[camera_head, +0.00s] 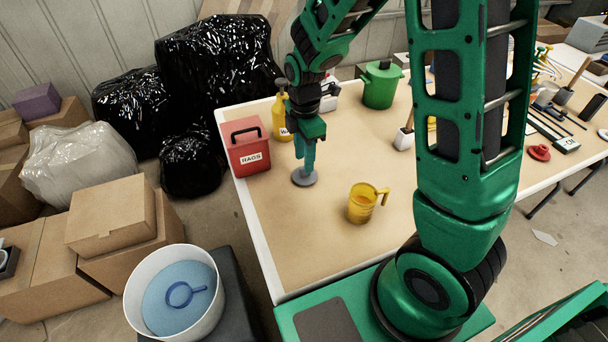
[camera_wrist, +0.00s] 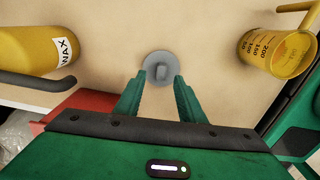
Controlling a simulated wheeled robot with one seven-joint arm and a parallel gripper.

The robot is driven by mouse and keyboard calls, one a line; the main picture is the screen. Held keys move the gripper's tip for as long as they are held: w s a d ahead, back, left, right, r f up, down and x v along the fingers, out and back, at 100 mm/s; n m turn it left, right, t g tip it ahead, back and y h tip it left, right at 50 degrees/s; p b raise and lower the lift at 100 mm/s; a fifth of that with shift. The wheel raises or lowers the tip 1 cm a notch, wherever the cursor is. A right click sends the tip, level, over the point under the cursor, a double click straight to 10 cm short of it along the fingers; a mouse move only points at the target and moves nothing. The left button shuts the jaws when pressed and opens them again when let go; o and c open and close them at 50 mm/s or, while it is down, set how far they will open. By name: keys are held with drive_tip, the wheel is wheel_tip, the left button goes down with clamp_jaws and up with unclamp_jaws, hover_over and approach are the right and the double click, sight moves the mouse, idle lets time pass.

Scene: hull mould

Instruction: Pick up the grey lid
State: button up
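The grey lid (camera_head: 304,180) is a small round disc lying flat on the table. In the wrist view the lid (camera_wrist: 150,62) shows a raised knob at its centre. My gripper (camera_head: 307,166) points down directly over the lid. In the wrist view my gripper (camera_wrist: 160,78) is open, with one green finger on each side of the knob and a gap on both sides. The fingertips overlap the lid's near edge in that view. I cannot tell whether they touch the lid.
A red RAGS box (camera_head: 250,158) and a yellow wax bottle (camera_head: 281,117) stand left and behind. A yellow measuring jug (camera_head: 362,207) stands to the right, and a green pot (camera_head: 380,88) at the back. The table (camera_head: 290,235) is clear in front.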

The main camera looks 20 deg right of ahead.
drive_tip(key=shift+d+f, duration=0.1)
drive_tip(key=shift+f, duration=1.65)
clamp_jaws()
drive_tip(key=shift+r, duration=0.1)
